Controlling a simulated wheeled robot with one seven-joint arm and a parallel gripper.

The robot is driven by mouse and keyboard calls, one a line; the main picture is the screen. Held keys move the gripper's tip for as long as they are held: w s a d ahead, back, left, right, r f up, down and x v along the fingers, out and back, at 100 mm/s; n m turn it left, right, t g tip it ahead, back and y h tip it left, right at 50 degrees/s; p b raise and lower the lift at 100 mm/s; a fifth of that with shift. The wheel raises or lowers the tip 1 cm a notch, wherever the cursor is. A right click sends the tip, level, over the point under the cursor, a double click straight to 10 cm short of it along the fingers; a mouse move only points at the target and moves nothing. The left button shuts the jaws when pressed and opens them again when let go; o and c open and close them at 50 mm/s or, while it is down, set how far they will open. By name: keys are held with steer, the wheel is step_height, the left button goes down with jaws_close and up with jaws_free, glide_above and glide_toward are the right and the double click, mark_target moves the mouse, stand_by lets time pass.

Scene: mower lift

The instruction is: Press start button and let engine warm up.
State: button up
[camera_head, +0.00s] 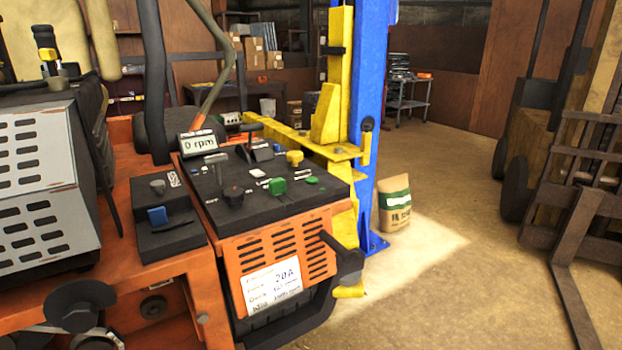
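The orange mower's black control panel (260,185) is in the middle left of the head view. A small display (197,144) at its back left reads "0 rpm". The panel carries a green square button (277,186), a smaller green button (312,180), a yellow knob (294,157), a black knob (234,195) and a grey lever (216,160). A blue switch (157,215) sits on a separate black console to the left. The labels are too small to read, so I cannot tell which control is the start button. My gripper is not in view.
A label plate (272,285) is on the mower's orange front. A yellow and blue lift post (366,120) stands just behind the panel. A paper sack (395,204) stands by its base. A forklift (575,160) is at the right. The floor between is clear.

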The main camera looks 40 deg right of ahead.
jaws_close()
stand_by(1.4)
